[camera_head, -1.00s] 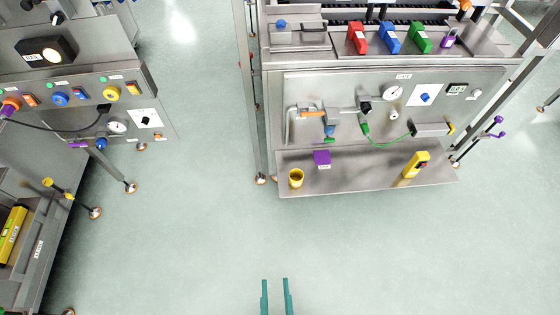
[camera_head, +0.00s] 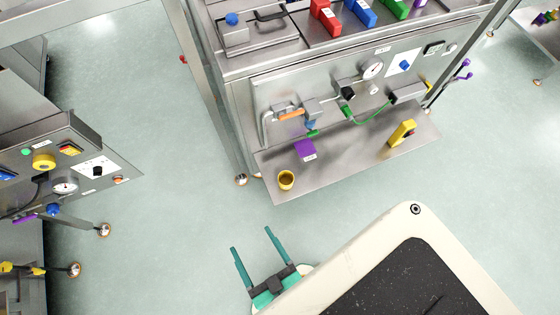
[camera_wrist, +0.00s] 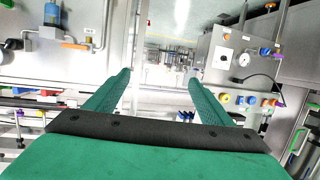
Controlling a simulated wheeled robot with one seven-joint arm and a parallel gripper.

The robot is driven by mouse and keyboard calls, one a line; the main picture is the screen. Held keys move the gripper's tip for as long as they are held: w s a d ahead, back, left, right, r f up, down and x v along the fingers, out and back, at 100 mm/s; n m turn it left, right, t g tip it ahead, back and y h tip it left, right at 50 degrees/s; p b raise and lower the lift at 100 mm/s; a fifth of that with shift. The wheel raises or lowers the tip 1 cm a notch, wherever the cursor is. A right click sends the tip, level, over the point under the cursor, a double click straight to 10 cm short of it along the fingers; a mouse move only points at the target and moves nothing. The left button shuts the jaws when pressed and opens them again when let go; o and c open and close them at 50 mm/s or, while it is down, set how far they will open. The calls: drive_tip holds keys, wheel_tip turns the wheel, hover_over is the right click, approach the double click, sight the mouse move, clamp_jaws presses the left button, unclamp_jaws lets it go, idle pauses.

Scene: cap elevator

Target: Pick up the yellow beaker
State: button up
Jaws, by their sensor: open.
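The yellow beaker (camera_head: 286,180) stands upright at the left front corner of the steel shelf (camera_head: 345,150) of the machine. It looks empty from above. My gripper (camera_head: 252,241) is open, with two teal fingers apart and nothing between them. In the head view it is below and slightly left of the beaker, over the floor, and clear of the shelf. In the wrist view the open fingers (camera_wrist: 158,80) point toward distant equipment, and I cannot make out the beaker there.
A purple block (camera_head: 305,150) sits behind the beaker, and a yellow handheld device (camera_head: 402,133) stands at the shelf's right. A steel post (camera_head: 205,85) rises left of the machine. A control-panel station (camera_head: 75,165) is at far left. Floor between is clear.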

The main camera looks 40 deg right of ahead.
drive_tip(key=w+d+f+m+g+h, duration=0.1)
drive_tip(key=w+d+f+m+h, duration=0.15)
drive_tip(key=d+f, duration=0.45)
drive_tip(key=w+d+f+m+g+h, duration=0.1)
drive_tip(key=w+d+f, duration=0.25)
drive_tip(key=f, duration=0.85)
drive_tip(key=m+g+h, duration=0.2)
drive_tip(key=h, duration=0.1)
approach(285, 173)
drive_tip(key=shift+w+d+y, duration=0.1)
drive_tip(key=shift+d+y, duration=0.15)
drive_tip(key=shift+d, duration=0.1)
drive_tip(key=shift+x, duration=3.05)
drive_tip(key=shift+c, duration=0.3)
drive_tip(key=c, duration=1.1)
